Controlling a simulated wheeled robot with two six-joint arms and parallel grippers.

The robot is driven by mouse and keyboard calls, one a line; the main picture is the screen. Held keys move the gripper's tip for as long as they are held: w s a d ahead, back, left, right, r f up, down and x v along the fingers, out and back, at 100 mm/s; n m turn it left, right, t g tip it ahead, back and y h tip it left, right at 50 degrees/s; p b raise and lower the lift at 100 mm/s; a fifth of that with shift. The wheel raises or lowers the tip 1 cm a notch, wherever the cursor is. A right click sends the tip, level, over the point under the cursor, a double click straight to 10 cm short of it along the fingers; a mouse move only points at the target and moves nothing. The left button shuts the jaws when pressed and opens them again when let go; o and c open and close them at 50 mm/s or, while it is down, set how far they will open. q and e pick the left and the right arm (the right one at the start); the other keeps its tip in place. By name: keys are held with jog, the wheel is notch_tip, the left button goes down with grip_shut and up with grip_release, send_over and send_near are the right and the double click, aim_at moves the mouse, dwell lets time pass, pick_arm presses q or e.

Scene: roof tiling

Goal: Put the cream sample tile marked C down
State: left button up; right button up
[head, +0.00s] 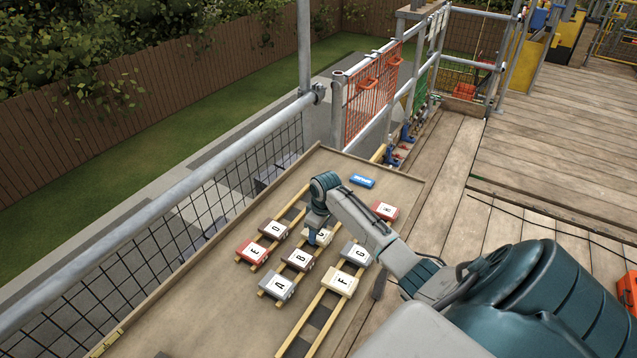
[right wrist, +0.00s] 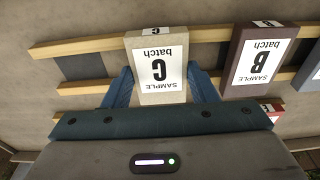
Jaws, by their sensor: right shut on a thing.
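The cream sample tile marked C (head: 325,240) is between the fingers of my right gripper (head: 313,235), which partly hides it in the head view. In the right wrist view the tile (right wrist: 144,96) is upside down to the camera, with a blue finger on each side of it. My right gripper (right wrist: 158,78) is shut on the tile. The tile is over two wooden battens (right wrist: 85,46), in line with the brown tile B (head: 299,259). I cannot tell whether it touches the battens. My left gripper is not in view.
The board (head: 190,285) also holds the grey tiles A (head: 278,285) and G (head: 356,253), the cream tile F (head: 340,281), the brown tile D (head: 275,229), the red tile E (head: 257,250), another red tile (head: 384,210) and a blue object (head: 362,181). A railing stands on the left.

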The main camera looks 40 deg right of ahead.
aim_at(323, 235)
jog(key=shift+f, duration=0.2)
jog(key=o, duration=1.1)
jog(key=shift+c, duration=0.2)
jog(key=shift+r, duration=0.1)
jog(key=shift+r, duration=0.25)
notch_tip(323, 235, up, 12)
jog(key=s+b, duration=0.1)
jog(key=b, duration=0.2)
jog(key=shift+s+d, duration=0.15)
jog(key=shift+s, duration=0.05)
jog(key=shift+r, duration=0.1)
